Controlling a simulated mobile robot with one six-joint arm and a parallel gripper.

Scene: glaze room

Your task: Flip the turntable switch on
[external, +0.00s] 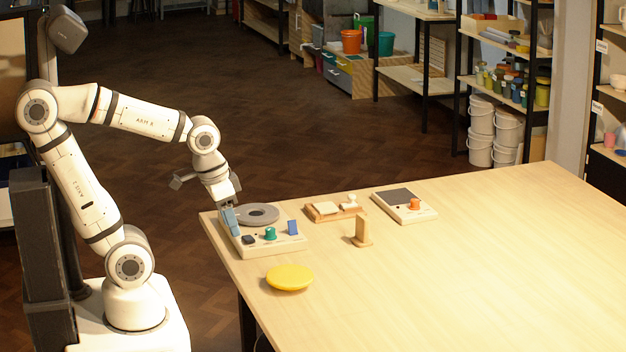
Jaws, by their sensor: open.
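The turntable unit (262,247) is a cream box at the near left corner of the table, with a round grey disc (258,213) on top. Its front carries a dark block (248,239), a green knob (270,234) and an upright blue piece (292,227). Another blue piece (231,221) stands at its left end, right at my gripper. Which of these is the switch, and its position, I cannot tell. My gripper (229,207) points down over the left end, open. The fingertips are small and overlap the left blue piece, so contact is unclear.
A yellow dish (290,277) lies in front of the unit. A wooden stand (361,231), a wooden tray (334,210) and a box with an orange knob (404,205) are to the right. The table's right side (500,260) is clear.

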